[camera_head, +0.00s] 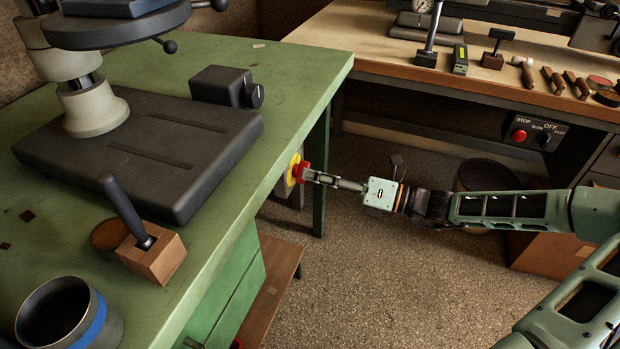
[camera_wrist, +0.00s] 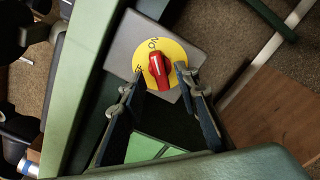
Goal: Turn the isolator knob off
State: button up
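The isolator knob is a red handle (camera_wrist: 158,71) on a round yellow plate (camera_wrist: 178,52), fixed to a grey box (camera_wrist: 126,45) at the side of the green bench. In the wrist view its white mark points up toward small dark lettering on the plate, which seems to read ON. In the head view the red knob (camera_head: 297,170) sits just below the bench edge, partly hidden by my gripper (camera_head: 307,175). In the wrist view my gripper (camera_wrist: 161,72) is open, with one finger on each side of the knob. Yellow shows between the knob and each fingertip, so the fingers seem not to grip it.
The green bench (camera_head: 300,65) carries a dark machine base (camera_head: 145,145), a black box with a dial (camera_head: 225,86), a wooden block with a handle and a cup. A wooden bench (camera_head: 480,70) behind has tools and a STOP panel (camera_head: 535,133). Open floor lies between.

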jog(key=shift+x, duration=0.9)
jog(key=shift+c, duration=0.3)
grip_shut()
